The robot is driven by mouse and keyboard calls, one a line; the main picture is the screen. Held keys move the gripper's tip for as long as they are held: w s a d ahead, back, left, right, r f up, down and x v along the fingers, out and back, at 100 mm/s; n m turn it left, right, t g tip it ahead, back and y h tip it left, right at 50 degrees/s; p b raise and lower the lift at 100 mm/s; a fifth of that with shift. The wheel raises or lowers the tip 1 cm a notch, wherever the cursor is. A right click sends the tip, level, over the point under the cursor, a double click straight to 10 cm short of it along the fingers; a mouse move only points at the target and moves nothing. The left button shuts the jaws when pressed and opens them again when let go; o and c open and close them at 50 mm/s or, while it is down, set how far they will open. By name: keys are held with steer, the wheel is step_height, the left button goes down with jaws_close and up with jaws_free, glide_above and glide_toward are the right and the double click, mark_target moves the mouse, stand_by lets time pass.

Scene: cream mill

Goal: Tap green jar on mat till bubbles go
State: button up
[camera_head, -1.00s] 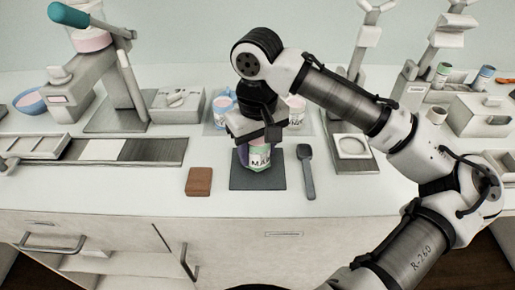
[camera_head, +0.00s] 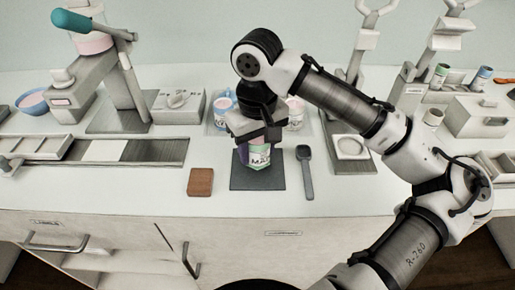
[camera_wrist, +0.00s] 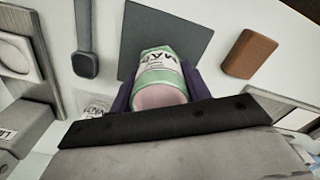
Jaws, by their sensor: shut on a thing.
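The green jar (camera_head: 258,158) has a white label with dark letters and a pink top surface. It stands over the dark grey mat (camera_head: 245,184), which also shows in the wrist view (camera_wrist: 190,28). My gripper (camera_head: 254,150) reaches down from above and is shut on the jar. In the wrist view the purple-dark fingers flank the jar (camera_wrist: 162,75) on both sides. The jar looks close to upright. I cannot tell whether its base touches the mat or sits slightly above it. No bubbles can be made out in the pink surface.
A brown block (camera_head: 201,182) lies left of the mat and a dark spatula (camera_head: 305,172) lies right of it. Other jars (camera_head: 222,108) stand behind on a pale mat. A press with a teal handle (camera_head: 82,22) stands at the left. The counter's front strip is clear.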

mark_target(257, 158)
step_height(257, 158, down, 3)
steer(key=shift+r+b, duration=0.1)
steer(key=shift+b, duration=0.6)
steer(key=shift+c, duration=0.6)
step_height(257, 158, up, 3)
steer(key=p, duration=0.3)
steer(key=shift+f, duration=0.2)
step_height(257, 158, down, 3)
steer(key=shift+f+b, duration=0.1)
steer(key=shift+b, duration=1.1)
steer(key=shift+r+p, duration=0.3)
steer(key=shift+r, duration=0.05)
steer(key=shift+c, duration=0.5)
steer(key=o, duration=1.4)
